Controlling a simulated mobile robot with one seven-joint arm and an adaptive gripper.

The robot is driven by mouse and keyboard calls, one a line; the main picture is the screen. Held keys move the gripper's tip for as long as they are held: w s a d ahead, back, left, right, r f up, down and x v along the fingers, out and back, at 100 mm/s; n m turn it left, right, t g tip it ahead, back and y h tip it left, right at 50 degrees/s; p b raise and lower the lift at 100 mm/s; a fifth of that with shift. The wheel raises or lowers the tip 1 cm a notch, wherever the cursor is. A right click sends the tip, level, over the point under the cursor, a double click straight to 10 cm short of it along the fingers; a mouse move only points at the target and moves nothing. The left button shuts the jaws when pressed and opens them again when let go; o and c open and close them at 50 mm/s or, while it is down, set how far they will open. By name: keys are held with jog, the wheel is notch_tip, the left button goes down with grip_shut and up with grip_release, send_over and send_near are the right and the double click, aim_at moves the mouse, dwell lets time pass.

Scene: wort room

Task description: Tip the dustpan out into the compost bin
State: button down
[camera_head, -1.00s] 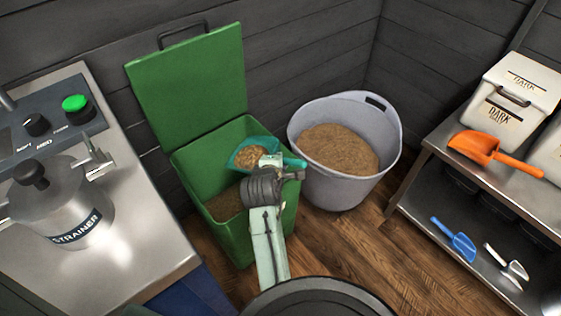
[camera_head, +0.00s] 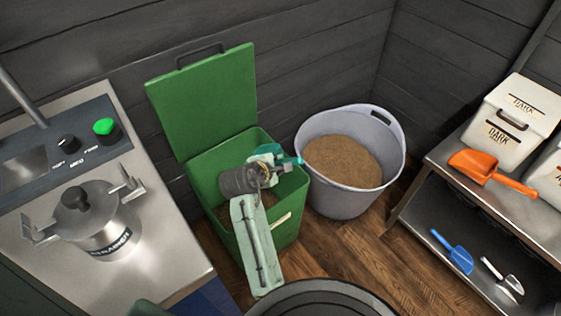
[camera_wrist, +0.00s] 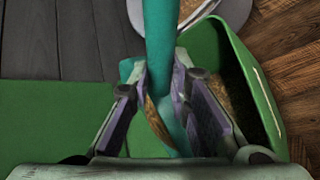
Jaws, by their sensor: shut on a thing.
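The teal dustpan is held in my gripper (camera_head: 274,173) over the open green compost bin (camera_head: 266,240). In the head view only its handle (camera_head: 291,160) and a bit of teal behind the gripper show; most of the pan is hidden. In the wrist view my gripper (camera_wrist: 161,88) is shut on the teal handle (camera_wrist: 160,38). A strip of brown grain (camera_wrist: 156,122) shows against the teal between the fingers. The pan looks tilted, but how much grain it holds I cannot tell. The bin's lid (camera_head: 205,100) stands open against the wall. Brown matter lies inside the bin.
A grey tub (camera_head: 347,201) of brown grain stands close to the right of the bin. A steel counter (camera_head: 175,265) with a strainer pot (camera_head: 97,222) is at the left. A shelf at the right holds an orange scoop (camera_head: 490,170) and white containers (camera_head: 512,122).

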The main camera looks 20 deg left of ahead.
jog(key=shift+w+a+r+n+h+p, duration=0.15)
jog(key=shift+a+r+n+h+p, duration=0.35)
jog(key=shift+a+r+p, duration=0.95)
jog(key=shift+w+a+r+n+h, duration=0.1)
jog(key=shift+a+r+n+h, duration=0.3)
jog(key=shift+a+h, duration=0.3)
jog(key=shift+w+a+r+n+h, duration=0.1)
jog(key=shift+a+r+n+h, duration=0.3)
jog(key=shift+a, duration=0.4)
jog(key=r+m+y, duration=0.1)
jog(key=y, duration=0.1)
jog(key=d+r+m+y, duration=0.1)
jog(key=m+y, duration=0.1)
jog(key=d+r+m+y, duration=0.1)
jog(key=m+y, duration=0.1)
jog(key=shift+s+y, duration=0.15)
jog(key=shift+y, duration=0.25)
